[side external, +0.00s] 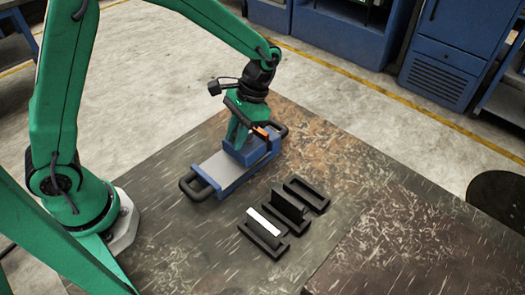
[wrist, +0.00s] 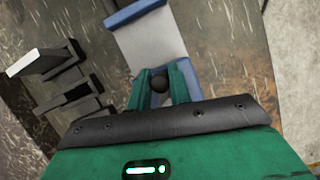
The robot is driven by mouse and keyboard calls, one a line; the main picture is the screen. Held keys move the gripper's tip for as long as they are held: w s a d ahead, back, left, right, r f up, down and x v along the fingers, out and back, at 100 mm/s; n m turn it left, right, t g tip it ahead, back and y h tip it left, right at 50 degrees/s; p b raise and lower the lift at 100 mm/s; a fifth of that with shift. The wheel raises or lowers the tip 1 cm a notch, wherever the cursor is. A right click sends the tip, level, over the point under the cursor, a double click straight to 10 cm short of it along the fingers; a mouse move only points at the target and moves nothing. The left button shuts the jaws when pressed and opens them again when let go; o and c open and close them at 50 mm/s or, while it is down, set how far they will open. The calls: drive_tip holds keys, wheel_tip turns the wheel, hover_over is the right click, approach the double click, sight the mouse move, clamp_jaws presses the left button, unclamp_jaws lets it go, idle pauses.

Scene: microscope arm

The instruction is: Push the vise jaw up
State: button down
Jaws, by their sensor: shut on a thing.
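The vise (side external: 213,172) is blue with a grey bed and a dark loop handle at each end, and lies flat on the table. In the wrist view its grey bed (wrist: 155,40) runs up to a blue end piece at the top. My gripper (side external: 238,137) points down over the vise's upper-right part, at the blue vise jaw (side external: 240,153). In the wrist view the green fingers of my gripper (wrist: 162,80) are shut on the jaw, with a dark round knob (wrist: 160,83) between them. The fingers hide much of the jaw.
Beside the vise stand black holders: one with a white-topped bar (side external: 264,221), one with an upright dark plate (side external: 289,206), and an empty one (side external: 307,192). The worn table (side external: 190,250) is clear in front. Blue cabinets (side external: 450,55) stand beyond on the floor.

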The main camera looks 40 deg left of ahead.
drive_tip(key=shift+w, duration=0.2)
drive_tip(key=c, duration=1.3)
unclamp_jaws()
drive_tip(key=shift+s, duration=0.1)
drive_tip(key=shift+r, duration=0.1)
drive_tip(key=shift+v, duration=3.85)
drive_tip(key=shift+r, duration=0.1)
